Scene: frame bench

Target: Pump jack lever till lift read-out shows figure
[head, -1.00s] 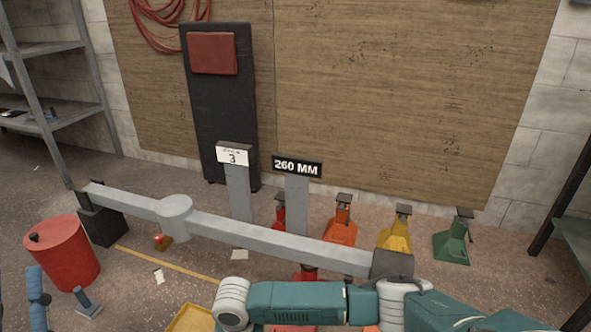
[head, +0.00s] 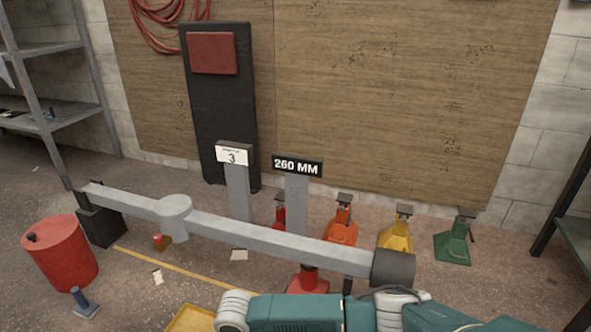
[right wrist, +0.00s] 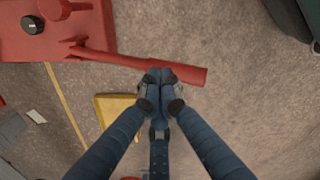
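The lift read-out (head: 297,167) shows 260 MM on a black plate on a grey post. A white card (head: 232,156) on another post shows a 3, with small unreadable text above. The red jack (head: 308,281) is under the right part of a grey beam and partly hidden by my right arm. In the right wrist view, the red jack body (right wrist: 50,35) is at the upper left, and its red lever (right wrist: 120,57) runs to the right. My right gripper (right wrist: 161,78) has its fingertips together, overlapping the lever near its free end; contact is unclear. My left gripper is out of view.
The grey beam (head: 270,239) crosses the floor on a dark block (head: 100,226) at left. A red drum (head: 60,252) stands at left. Orange, yellow (head: 396,232) and green (head: 455,240) stands are behind. A yellow tray (head: 190,319) lies at the bottom.

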